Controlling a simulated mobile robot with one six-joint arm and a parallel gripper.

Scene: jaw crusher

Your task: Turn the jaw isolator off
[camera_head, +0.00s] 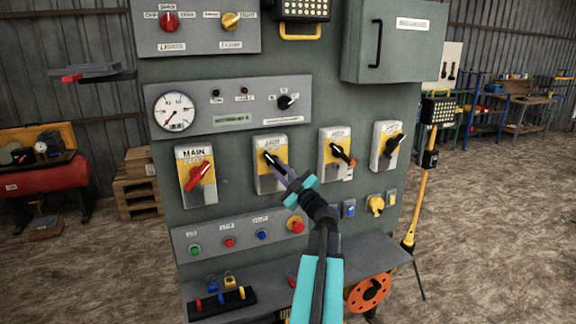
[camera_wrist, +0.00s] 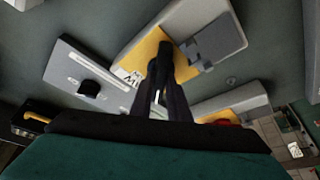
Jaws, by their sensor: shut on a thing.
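The jaw isolator (camera_head: 265,184) is the second switch box from the left in the middle row of the panel, grey and yellow with a black rotary handle (camera_head: 268,156). The handle points to the upper left. My gripper (camera_head: 281,168) reaches it from the lower right and is shut on the handle. In the wrist view the isolator box (camera_wrist: 196,16) lies ahead, and the dark fingers of my gripper (camera_wrist: 168,82) close around the handle (camera_wrist: 165,52). The fingers hide part of the handle and its plate.
The main isolator (camera_head: 195,180) with a red handle is to the left. Two more isolators (camera_head: 336,155) (camera_head: 387,150) with black handles are to the right. A row of push buttons (camera_head: 229,242) and a shelf (camera_head: 270,295) with padlocks are below.

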